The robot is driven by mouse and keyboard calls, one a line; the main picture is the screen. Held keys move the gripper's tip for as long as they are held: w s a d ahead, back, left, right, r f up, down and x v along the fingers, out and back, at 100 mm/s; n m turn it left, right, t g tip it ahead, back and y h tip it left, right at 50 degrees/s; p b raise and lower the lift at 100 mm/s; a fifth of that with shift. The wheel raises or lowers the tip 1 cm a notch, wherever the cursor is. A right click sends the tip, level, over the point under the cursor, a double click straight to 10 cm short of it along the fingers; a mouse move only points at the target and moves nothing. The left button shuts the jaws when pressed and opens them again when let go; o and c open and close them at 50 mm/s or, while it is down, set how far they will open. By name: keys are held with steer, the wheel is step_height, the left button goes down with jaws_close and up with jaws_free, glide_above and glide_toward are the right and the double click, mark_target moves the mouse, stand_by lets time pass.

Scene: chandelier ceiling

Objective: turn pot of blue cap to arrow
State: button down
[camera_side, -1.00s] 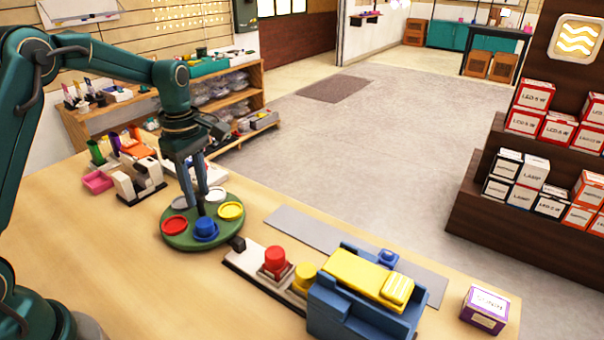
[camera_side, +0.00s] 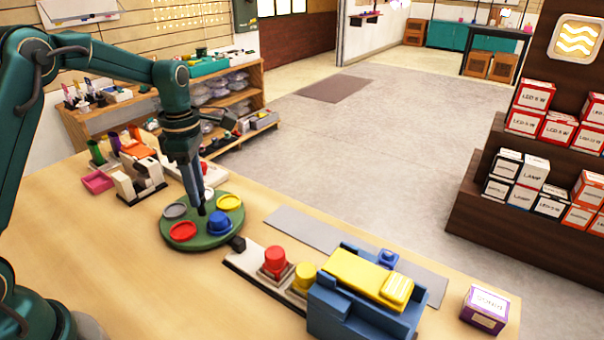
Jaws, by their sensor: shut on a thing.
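A round green turntable (camera_side: 205,241) lies on the table and carries red (camera_side: 183,231), grey (camera_side: 175,210), yellow (camera_side: 229,202) and white (camera_side: 208,193) round pots. A blue cap (camera_side: 219,221) sits on the blue pot at its front right. A small black block (camera_side: 237,243), perhaps the arrow, stands at the turntable's right front edge. The blue cap is near this block but a little behind and left of it. My gripper (camera_side: 201,208) points down at the turntable's middle, shut on a dark central knob, mostly hidden by the fingers.
Right of the turntable are a red cap (camera_side: 275,262) and a yellow cap (camera_side: 304,276) on a base, and a blue and yellow machine (camera_side: 367,290). A white device (camera_side: 137,180) and a pink tray (camera_side: 97,181) stand behind left. The table front is clear.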

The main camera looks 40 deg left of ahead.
steer(key=shift+r+n, duration=0.1)
steer(key=shift+n, duration=0.4)
stand_by(0.3)
steer(key=c, duration=0.6)
jaws_free()
steer(key=shift+r, duration=2.55)
